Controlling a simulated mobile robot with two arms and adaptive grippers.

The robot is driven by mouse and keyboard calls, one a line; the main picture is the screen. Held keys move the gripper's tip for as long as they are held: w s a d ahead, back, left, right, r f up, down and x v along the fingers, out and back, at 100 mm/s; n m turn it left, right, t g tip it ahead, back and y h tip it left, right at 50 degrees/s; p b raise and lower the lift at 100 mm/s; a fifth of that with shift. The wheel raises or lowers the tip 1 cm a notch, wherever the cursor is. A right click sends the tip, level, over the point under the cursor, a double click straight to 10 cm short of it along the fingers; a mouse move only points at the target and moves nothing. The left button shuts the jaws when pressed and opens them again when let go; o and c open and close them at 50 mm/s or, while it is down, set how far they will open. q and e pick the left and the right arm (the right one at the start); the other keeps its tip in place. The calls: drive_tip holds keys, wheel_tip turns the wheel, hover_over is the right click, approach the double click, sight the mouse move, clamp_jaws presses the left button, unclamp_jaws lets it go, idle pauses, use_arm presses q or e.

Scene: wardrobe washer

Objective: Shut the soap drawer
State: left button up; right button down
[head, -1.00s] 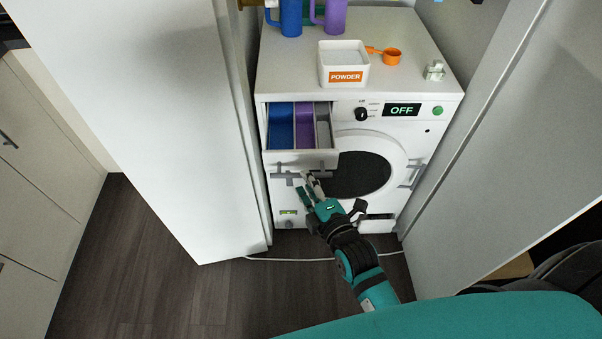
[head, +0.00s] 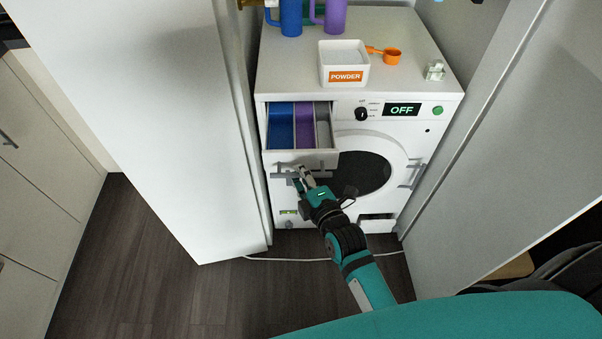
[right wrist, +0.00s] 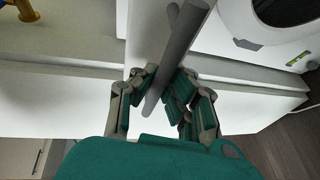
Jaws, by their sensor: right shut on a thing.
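The soap drawer (head: 300,157) stands pulled out at the upper left of the white washer. Its blue, purple and grey compartments show from above. A grey bar handle (head: 284,173) is on the drawer's front. My right gripper (head: 300,175) is at this handle, reaching it from below right. In the right wrist view, the grey handle bar (right wrist: 182,50) passes between the fingers of my right gripper (right wrist: 161,92), which are shut on it. My left gripper is not in view.
The washer top (head: 415,30) holds a white powder box (head: 344,66), an orange scoop (head: 391,57), a blue jug (head: 291,17) and a purple jug (head: 335,15). The round washer door (head: 365,170) is right of the drawer. Tall white panels flank the washer.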

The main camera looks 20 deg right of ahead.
sight(322, 155)
idle(0.4)
drive_tip(key=w+d, duration=0.1)
drive_tip(key=w, duration=0.4)
drive_tip(key=w+d+b, duration=0.1)
drive_tip(key=w+d, duration=0.1)
drive_tip(key=w, duration=0.3)
drive_tip(key=w+d+b, duration=0.1)
drive_tip(key=w, duration=0.5)
drive_tip(key=shift+d, duration=0.25)
drive_tip(key=c, duration=1.3)
unclamp_jaws()
drive_tip(key=shift+s, duration=0.1)
drive_tip(key=shift+c, duration=0.2)
drive_tip(key=shift+s, duration=0.1)
drive_tip(key=shift+s, duration=0.35)
drive_tip(key=v, duration=1.1)
drive_tip(key=shift+s+r, duration=0.1)
